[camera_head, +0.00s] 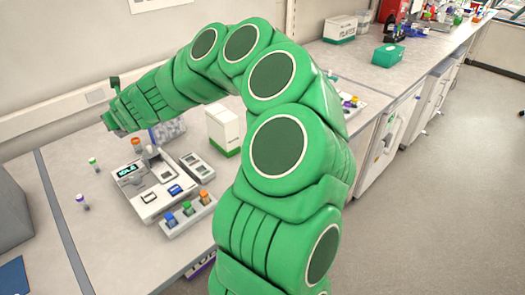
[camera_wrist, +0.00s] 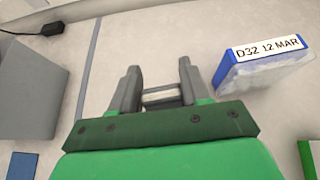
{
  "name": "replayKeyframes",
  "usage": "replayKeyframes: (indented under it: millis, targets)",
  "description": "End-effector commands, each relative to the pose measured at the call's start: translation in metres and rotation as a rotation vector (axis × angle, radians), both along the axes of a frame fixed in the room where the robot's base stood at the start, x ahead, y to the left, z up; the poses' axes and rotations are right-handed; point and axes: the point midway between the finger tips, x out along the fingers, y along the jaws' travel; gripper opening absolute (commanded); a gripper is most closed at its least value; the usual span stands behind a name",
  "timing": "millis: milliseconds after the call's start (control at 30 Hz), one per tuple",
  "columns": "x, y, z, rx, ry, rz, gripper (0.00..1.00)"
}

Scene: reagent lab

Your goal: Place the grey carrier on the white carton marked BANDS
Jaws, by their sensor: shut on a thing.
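In the wrist view my gripper (camera_wrist: 158,88) is shut on a small grey piece with a pale bar (camera_wrist: 161,97), which looks like the grey carrier. Only a short part of it shows between the fingers. In the head view the end of my arm is above the bench's back left, and the held piece cannot be made out. A white carton with a green base (camera_head: 223,130) stands on the bench, right of my gripper. Another white carton with a green band (camera_head: 340,28) stands on the far counter. I cannot read BANDS on either.
A clear pack with a blue edge, labelled D32 12 MAR (camera_wrist: 262,62), stands right of my gripper. A white device with a display (camera_head: 158,182), a rack of capped vials (camera_head: 187,214) and loose vials (camera_head: 93,163) are on the bench. A grey box (camera_wrist: 30,88) is at left.

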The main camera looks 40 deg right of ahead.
Motion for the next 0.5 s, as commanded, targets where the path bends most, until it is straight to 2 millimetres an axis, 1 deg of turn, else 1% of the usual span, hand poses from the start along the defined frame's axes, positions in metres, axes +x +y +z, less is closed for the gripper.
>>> replayKeyframes:
  millis: [33,100,500]
  targets:
    - [-0.004,-0.011,0.002,0.000,0.000,0.001,0.16]
    - [-0.009,-0.023,0.003,-0.001,0.001,0.007,0.16]
    - [-0.046,-0.086,0.012,-0.004,0.004,0.049,0.16]
